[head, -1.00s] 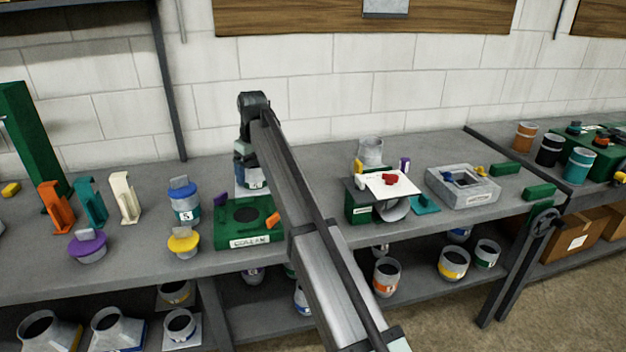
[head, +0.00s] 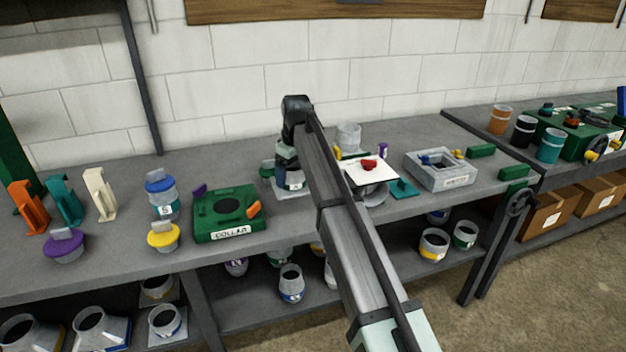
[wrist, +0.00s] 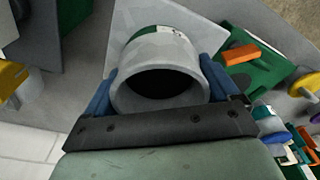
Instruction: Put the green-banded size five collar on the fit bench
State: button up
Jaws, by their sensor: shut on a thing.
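My gripper (wrist: 160,82) is shut on a grey, round collar (wrist: 160,92) with a green band and a white label, its dark open mouth facing the wrist camera. Blue fingers press on both sides. A pale square plate shows beyond the collar. In the head view the collar (head: 292,180) is partly hidden by my arm, at the bench's middle, right of the green fixture (head: 215,228) labelled "COLLAR". I cannot tell whether it touches the bench. No label in view marks the fit bench; a second bench (head: 478,128) stands at the right.
A blue-topped container (head: 162,200) and yellow-topped piece (head: 163,237) stand left of the fixture. Right of my arm are a white board (head: 368,173) and a grey block (head: 440,172) with a square recess. Several collars sit on the lower shelf.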

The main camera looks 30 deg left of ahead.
jog(key=shift+f, duration=4.7)
jog(key=shift+f, duration=0.1)
jog(key=o, duration=1)
jog(key=r, duration=0.4)
jog(key=d+r, duration=0.1)
jog(key=r, duration=0.7)
jog(key=shift+s+d+r, duration=0.1)
jog(key=shift+s+d, duration=0.1)
